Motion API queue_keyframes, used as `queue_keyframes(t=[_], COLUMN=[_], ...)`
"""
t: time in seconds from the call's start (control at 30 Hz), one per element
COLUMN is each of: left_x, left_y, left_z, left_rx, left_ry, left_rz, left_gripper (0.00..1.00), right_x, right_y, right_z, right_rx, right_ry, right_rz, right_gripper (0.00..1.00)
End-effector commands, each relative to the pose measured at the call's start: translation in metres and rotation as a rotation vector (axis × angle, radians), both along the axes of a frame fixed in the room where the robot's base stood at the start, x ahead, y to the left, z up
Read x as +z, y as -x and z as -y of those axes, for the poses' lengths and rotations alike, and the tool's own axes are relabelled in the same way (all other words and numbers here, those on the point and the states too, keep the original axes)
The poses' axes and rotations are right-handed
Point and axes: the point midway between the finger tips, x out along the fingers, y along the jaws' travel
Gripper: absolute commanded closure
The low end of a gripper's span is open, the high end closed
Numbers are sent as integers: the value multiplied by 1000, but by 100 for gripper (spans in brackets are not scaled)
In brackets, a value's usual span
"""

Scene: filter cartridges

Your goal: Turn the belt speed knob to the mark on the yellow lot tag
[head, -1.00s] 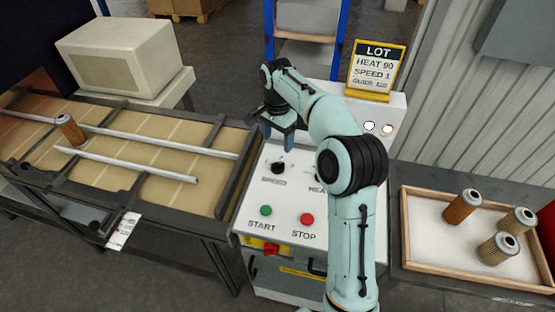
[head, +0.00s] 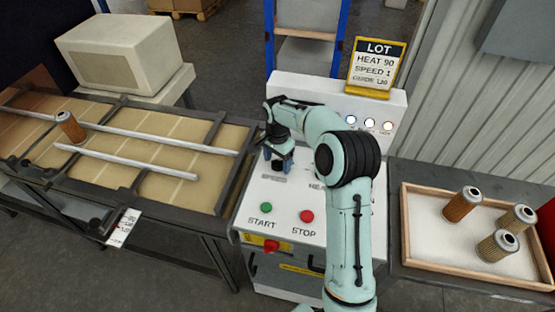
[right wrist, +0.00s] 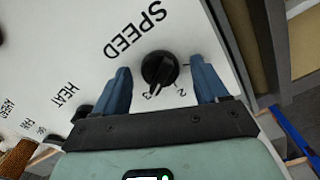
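The black speed knob (right wrist: 160,68) sits on the white control panel (right wrist: 95,50), beside the printed word SPEED, with marks 2 and 3 by its rim. I cannot tell surely which mark it points at. My right gripper (right wrist: 162,85) is open, with one blue finger on each side of the knob and gaps between. My left gripper is out of view.
A green START button (head: 265,207) and red STOP button (head: 307,216) lie in front of the knob. A red switch (head: 271,245) is on the front face. The conveyor (head: 205,197) is left; a tray (head: 407,228) of cartridges is right.

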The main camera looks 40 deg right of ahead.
Motion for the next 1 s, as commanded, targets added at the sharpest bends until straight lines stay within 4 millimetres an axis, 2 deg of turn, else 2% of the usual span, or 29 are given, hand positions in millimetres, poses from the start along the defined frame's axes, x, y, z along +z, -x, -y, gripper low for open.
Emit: queue_keyframes(t=[0.03,0.1,0.17,0.57,1.0], left_x=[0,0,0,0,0], left_y=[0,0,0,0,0], left_z=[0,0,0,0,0], left_rx=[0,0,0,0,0], left_ry=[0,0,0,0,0], left_rz=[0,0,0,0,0], left_gripper=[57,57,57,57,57], right_x=[0,0,0,1,1], right_y=[0,0,0,0,1], right_z=[0,0,0,0,0], right_rx=[0,0,0,58,403], right_ry=[0,0,0,0,0], right_rz=[0,0,0,0,1], right_gripper=[43,65,83,82,82])
